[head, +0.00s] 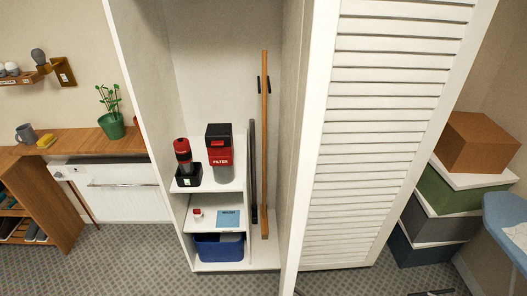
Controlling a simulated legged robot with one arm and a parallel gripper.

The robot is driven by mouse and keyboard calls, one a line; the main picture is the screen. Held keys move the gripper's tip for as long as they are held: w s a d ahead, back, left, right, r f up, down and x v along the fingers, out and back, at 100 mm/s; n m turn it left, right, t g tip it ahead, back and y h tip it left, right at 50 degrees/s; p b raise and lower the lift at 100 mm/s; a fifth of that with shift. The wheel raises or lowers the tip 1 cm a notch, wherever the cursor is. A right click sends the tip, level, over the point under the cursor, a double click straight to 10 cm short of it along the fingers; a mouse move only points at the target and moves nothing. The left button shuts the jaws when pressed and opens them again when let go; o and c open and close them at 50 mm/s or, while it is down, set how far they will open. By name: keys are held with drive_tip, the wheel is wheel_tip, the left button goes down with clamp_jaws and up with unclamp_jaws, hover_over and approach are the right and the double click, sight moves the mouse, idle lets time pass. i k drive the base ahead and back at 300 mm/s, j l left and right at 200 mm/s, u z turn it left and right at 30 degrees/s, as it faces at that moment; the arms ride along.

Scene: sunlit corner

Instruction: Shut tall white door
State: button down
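The tall white door (390,130) has horizontal louvres and stands right of centre in the head view. A plain white upright edge (312,150) runs along its left side and reaches lower than the louvred face, to the bottom of the picture. The tall white cabinet (139,110) is open left of this edge, with its inside in plain view. I cannot tell where the hinges are, and no handle shows. My gripper is not in view.
Inside the cabinet are a red-black flask (183,155), a filter box (219,150), a blue bin (219,247) and a long wooden pole (265,140). Stacked boxes (445,214) and a blue board (505,215) stand right. The carpet (130,265) at front left is clear.

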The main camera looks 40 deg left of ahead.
sight(321, 19)
drive_tip(key=i+u, duration=0.15)
drive_tip(key=u, duration=0.3)
drive_tip(key=i+u, duration=0.1)
drive_tip(key=u, duration=0.35)
drive_tip(key=i+l+u, duration=0.1)
drive_tip(key=u, duration=0.4)
drive_tip(key=i+l+u, duration=0.1)
drive_tip(key=u, duration=0.35)
drive_tip(key=k+l+u, duration=0.25)
drive_tip(key=l, duration=0.25)
drive_tip(key=k+l, duration=0.15)
drive_tip(key=k, duration=0.2)
drive_tip(key=k+l+u, duration=0.1)
drive_tip(key=k, duration=0.2)
